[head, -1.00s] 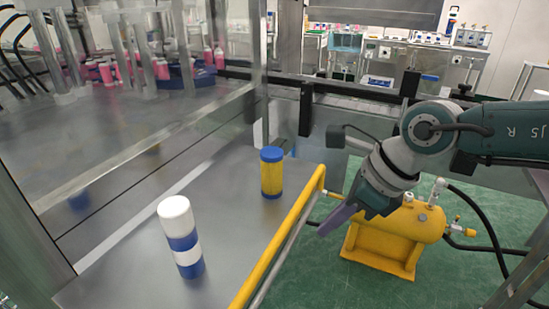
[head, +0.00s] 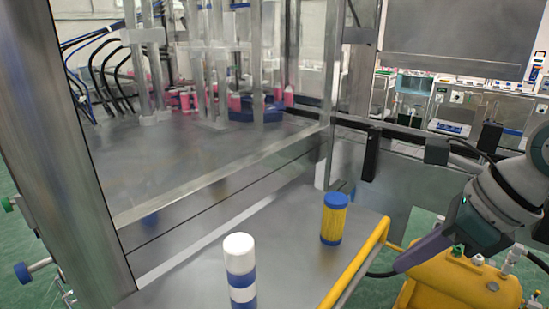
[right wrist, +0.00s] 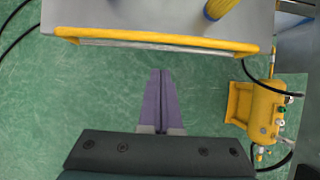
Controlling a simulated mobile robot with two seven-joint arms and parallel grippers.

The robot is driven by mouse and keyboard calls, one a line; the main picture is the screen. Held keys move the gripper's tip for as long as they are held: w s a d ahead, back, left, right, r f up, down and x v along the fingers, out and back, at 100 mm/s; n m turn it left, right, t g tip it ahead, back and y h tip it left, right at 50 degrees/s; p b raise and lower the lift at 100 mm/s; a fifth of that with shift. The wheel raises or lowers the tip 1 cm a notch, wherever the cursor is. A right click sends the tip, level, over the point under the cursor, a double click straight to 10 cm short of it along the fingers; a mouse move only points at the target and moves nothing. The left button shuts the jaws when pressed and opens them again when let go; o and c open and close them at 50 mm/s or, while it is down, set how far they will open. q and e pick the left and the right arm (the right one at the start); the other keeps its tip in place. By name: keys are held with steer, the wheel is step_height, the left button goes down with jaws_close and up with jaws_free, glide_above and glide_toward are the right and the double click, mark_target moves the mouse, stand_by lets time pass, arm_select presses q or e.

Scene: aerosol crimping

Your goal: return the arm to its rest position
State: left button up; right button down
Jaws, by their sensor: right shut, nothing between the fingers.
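My right gripper (head: 424,250) is at the right of the head view, beyond the yellow-edged end of the metal table (head: 283,262). Its purple fingers also show in the right wrist view (right wrist: 160,85), closed together with nothing between them, over the green floor. A yellow can with blue ends (head: 334,219) stands upright on the table, apart from the gripper. The lower part of a similar yellow object (right wrist: 218,8) shows at the top of the right wrist view. A white-capped can with blue and white bands (head: 240,272) stands nearer. My left gripper is not in view.
A yellow rail (head: 357,262) edges the table, close to my right gripper. A yellow tank (head: 455,283) with fittings and a black hose stands on the floor beneath the arm. Behind the table is a glazed machine with a metal post (head: 75,150) at left.

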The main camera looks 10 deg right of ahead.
steer(key=w+a+r+m+t+y, duration=0.1)
steer(key=a+r+m+t+y, duration=0.9)
steer(key=a+r, duration=0.7)
steer(key=d+f+m+t+h, duration=0.1)
steer(key=d+f+m+h, duration=0.1)
steer(key=d+m+h, duration=0.7)
steer(key=d+f+m+t+h, duration=0.15)
steer(key=m+h, duration=0.35)
steer(key=m, duration=0.8)
steer(key=s+d+f+m+g, duration=0.1)
steer(key=s+f+m+g, duration=0.5)
steer(key=s, duration=0.4)
steer(key=s+d+f+m+g, duration=0.1)
steer(key=s+f+m+g, duration=0.3)
steer(key=s+f+g, duration=0.5)
steer(key=s+r+t+p, duration=0.2)
steer(key=s+r+p, duration=0.1)
steer(key=r+p, duration=3.4)
steer(key=shift+a+r+y+p, duration=0.3)
steer(key=shift+a+r, duration=0.15)
steer(key=shift+r, duration=0.5)
